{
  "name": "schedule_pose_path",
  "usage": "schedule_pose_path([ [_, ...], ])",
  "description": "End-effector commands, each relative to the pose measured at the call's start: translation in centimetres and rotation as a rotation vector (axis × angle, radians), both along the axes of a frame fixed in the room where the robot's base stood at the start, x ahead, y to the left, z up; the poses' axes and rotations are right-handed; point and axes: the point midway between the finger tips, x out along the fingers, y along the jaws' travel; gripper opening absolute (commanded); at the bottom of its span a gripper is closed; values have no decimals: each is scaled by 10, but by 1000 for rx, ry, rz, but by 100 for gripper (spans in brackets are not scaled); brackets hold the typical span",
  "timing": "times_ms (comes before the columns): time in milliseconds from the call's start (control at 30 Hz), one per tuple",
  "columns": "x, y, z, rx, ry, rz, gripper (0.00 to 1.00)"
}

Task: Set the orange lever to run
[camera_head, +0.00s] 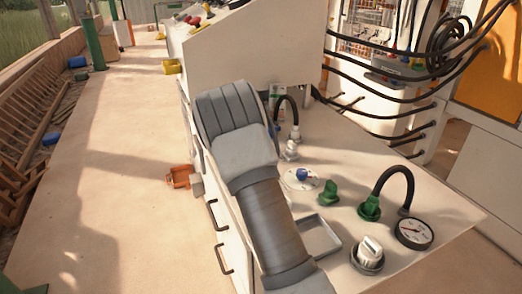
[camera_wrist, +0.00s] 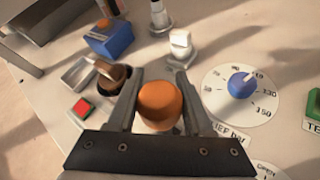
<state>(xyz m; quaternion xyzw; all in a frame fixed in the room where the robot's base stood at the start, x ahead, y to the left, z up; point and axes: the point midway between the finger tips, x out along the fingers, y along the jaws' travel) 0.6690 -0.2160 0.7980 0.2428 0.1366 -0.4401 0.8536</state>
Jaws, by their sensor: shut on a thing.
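In the wrist view, the rounded orange end of the lever (camera_wrist: 160,103) stands between the two dark fingers of my gripper (camera_wrist: 160,76). The fingers are shut on it, one on each side. The lever's lower part and its set position are hidden by the fingers and the gripper body. A label partly shows just right of the right finger, but I cannot read it whole. In the head view my arm covers the lever and my gripper.
A blue knob (camera_wrist: 242,84) on a white numbered dial is close right of my gripper. A white knob (camera_wrist: 180,44), a blue box (camera_wrist: 109,39) and a red button (camera_wrist: 82,108) are nearby. In the head view a gauge (camera_head: 413,232) and green fittings (camera_head: 329,193) stand on the bench.

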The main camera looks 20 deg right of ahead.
Motion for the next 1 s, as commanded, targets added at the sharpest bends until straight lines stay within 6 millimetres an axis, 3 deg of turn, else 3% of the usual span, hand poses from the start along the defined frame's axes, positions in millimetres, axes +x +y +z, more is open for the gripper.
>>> schedule_pose_path([
  [133, 0, -11, -8, 83, -1, -1, 0],
  [400, 0, -21, -14, 74, 1, -1, 0],
  [933, -2, -23, -17, 74, 9, -1, 0],
  [967, -2, -23, -17, 74, 9, -1, 56],
  [1000, -2, -23, -17, 74, 9, -1, 64],
])
